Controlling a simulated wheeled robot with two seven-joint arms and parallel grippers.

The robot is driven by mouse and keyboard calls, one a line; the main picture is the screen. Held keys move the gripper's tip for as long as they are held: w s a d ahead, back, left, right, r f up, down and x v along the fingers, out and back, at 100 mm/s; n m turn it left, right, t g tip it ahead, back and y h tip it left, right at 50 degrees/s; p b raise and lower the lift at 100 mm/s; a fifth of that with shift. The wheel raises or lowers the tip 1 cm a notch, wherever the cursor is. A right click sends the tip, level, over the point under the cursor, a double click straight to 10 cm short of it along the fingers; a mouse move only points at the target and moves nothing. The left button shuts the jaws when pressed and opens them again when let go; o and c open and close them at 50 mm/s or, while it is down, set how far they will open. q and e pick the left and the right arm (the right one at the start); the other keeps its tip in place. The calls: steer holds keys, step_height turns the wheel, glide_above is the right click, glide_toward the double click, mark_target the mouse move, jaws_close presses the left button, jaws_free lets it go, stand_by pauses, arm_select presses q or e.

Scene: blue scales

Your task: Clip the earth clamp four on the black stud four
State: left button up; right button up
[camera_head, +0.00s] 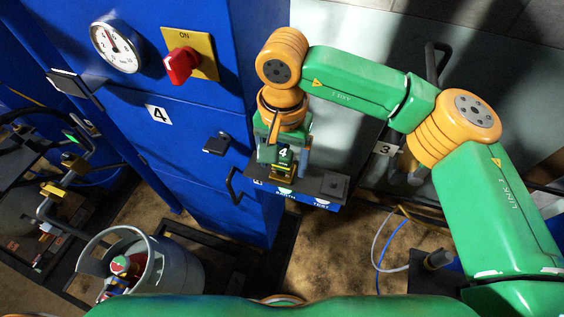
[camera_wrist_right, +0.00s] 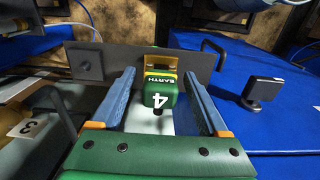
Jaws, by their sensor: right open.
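The earth clamp four (camera_wrist_right: 160,92) is a green block with a white 4, the word EARTH and a yellow part behind. It sits at the grey shelf (camera_head: 312,184), where its 4 also shows in the head view (camera_head: 284,155). My right gripper (camera_wrist_right: 160,74) is open, its two blue fingers on either side of the clamp. Small gaps seem to show beside it; contact is unclear. The black stud four (camera_head: 217,144) sticks out of the blue cabinet below the 4 label, and also shows at right in the wrist view (camera_wrist_right: 265,92). My left gripper is not in view.
A black square block (camera_wrist_right: 86,64) stands on the shelf's other end. A black handle (camera_head: 234,186) juts from the cabinet between stud and shelf. A red switch (camera_head: 181,64) and a gauge (camera_head: 115,47) are above.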

mark_target(283, 152)
steer(key=shift+b, duration=0.35)
stand_by(0.7)
jaws_close()
steer(key=shift+r, duration=0.1)
steer(key=shift+r+p, duration=2.25)
steer(key=shift+r, duration=0.7)
